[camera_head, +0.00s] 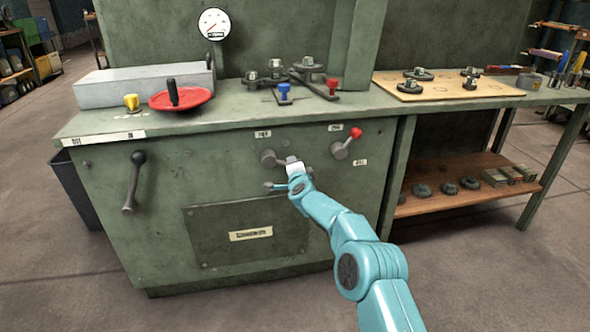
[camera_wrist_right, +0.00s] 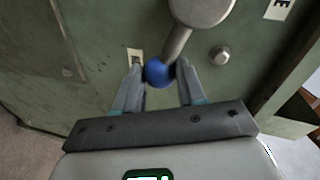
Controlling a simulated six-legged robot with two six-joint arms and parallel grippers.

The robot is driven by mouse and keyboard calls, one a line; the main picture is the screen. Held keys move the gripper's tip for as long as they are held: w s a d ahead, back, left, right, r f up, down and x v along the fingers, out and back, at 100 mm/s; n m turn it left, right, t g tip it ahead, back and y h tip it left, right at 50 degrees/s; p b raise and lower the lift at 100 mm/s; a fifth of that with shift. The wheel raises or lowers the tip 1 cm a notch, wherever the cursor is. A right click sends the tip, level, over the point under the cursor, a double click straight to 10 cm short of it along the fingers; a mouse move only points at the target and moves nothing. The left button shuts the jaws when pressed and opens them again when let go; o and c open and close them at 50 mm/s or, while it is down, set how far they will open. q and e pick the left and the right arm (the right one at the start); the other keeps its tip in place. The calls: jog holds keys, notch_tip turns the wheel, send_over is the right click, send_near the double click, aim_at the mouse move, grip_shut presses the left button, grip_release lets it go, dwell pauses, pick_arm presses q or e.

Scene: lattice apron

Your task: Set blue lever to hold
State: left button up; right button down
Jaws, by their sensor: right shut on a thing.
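The blue lever has a grey hub (camera_head: 268,157) on the front of the green cabinet, which shows in the head view. Its shaft (camera_wrist_right: 177,43) and round blue knob (camera_wrist_right: 158,73) show in the right wrist view. My right gripper (camera_wrist_right: 159,80) has its two fingers on either side of the knob, shut on it. In the head view the gripper hides the knob. A white label (camera_head: 263,134) is above the hub, and another label (camera_wrist_right: 134,60) is beside the knob in the wrist view. My left gripper is not in view.
A red-knobbed lever (camera_head: 347,144) is close by on the right. A black-handled lever (camera_head: 134,182) hangs at the left. A dark panel (camera_head: 215,220) is below. Blue and red small knobs, a red handwheel (camera_head: 181,100) and a gauge (camera_head: 214,24) are on or above the top.

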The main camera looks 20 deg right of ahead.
jog(key=shift+a+f, duration=0.15)
jog(key=c, duration=0.9)
grip_release()
jog(key=shift+o, duration=1.1)
jog(key=shift+w+f, duration=0.15)
jog(key=v, duration=1.6)
jog(key=shift+s+r+b, duration=0.3)
jog(key=shift+b, duration=0.05)
